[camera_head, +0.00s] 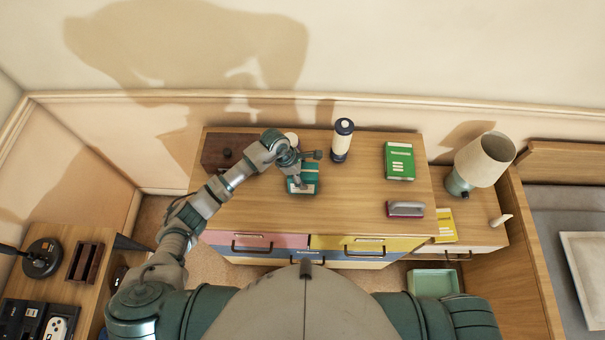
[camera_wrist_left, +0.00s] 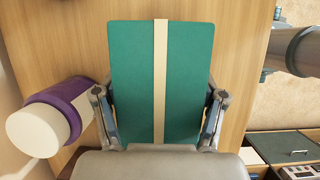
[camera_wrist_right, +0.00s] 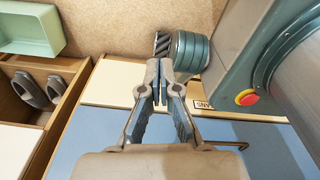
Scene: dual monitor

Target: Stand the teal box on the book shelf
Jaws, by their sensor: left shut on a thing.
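The teal box (camera_head: 309,186) is at the middle of the wooden dresser top in the head view, partly hidden by my left gripper (camera_head: 297,181). In the left wrist view the teal box (camera_wrist_left: 187,65) has a cream stripe down its face and lies between the fingers of my left gripper (camera_wrist_left: 159,105), which are shut on its two sides. I cannot tell whether it touches the dresser top. My right gripper (camera_wrist_right: 165,85) shows only in the right wrist view, shut and empty, above a blue drawer front. I cannot make out a book shelf for certain.
On the dresser (camera_head: 345,215) stand a dark brown box (camera_head: 222,152), a dark-capped white cylinder (camera_head: 342,140), a green book (camera_head: 399,161) and a red-and-grey object (camera_head: 405,209). A lamp (camera_head: 484,160) stands to the right. The dresser's front middle is clear.

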